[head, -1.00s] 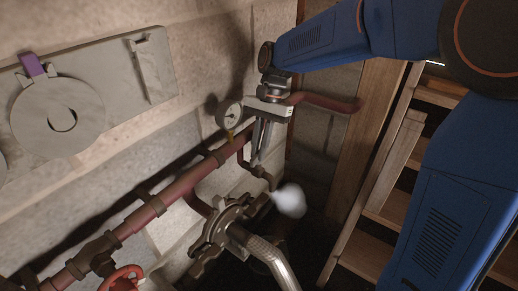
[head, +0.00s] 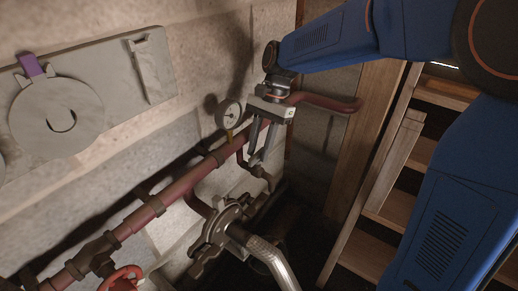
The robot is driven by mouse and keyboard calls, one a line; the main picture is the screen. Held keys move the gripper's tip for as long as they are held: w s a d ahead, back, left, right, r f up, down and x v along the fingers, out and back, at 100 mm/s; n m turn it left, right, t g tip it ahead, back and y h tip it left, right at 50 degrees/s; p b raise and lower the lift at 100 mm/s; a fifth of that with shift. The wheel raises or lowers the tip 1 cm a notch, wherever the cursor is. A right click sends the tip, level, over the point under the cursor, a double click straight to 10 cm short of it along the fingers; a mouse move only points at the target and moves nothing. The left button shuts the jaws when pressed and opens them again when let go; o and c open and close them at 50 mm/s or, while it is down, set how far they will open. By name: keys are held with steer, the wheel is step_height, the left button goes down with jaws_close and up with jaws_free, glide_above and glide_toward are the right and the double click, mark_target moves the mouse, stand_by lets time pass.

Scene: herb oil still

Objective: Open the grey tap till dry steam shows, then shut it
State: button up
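My gripper (head: 259,160) points down beside the red pipe, right of the round gauge. Its two fingers stand apart with a gap between them, and I see nothing held in it. The small drain fitting (head: 264,180) is just below the fingertips, on the pipework, where the grey tap seems to be. The tap's handle is too small and dark to make out, and I cannot tell whether the fingers touch it. No steam shows at the outlet.
A red handwheel (head: 122,278) is at lower left. A dark flanged fitting with a silver pipe (head: 265,258) is in front. Wooden steps (head: 392,208) stand at right.

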steer(key=v, duration=1.7)
steer(key=shift+r, duration=0.15)
steer(key=shift+s+d, duration=0.1)
steer(key=shift+s, duration=0.1)
steer(key=s+d+f+n+t+h, duration=0.1)
steer(key=s+d+f+n+t, duration=0.25)
steer(key=s+d, duration=0.95)
steer(key=s+d+f+n+t+h, duration=0.2)
steer(key=s+d+f+n+t, duration=0.2)
steer(key=s+d+f, duration=0.5)
steer(key=s+f+t, duration=0.1)
steer(key=s+f, duration=0.1)
steer(key=s, duration=0.1)
steer(key=shift+s, duration=0.25)
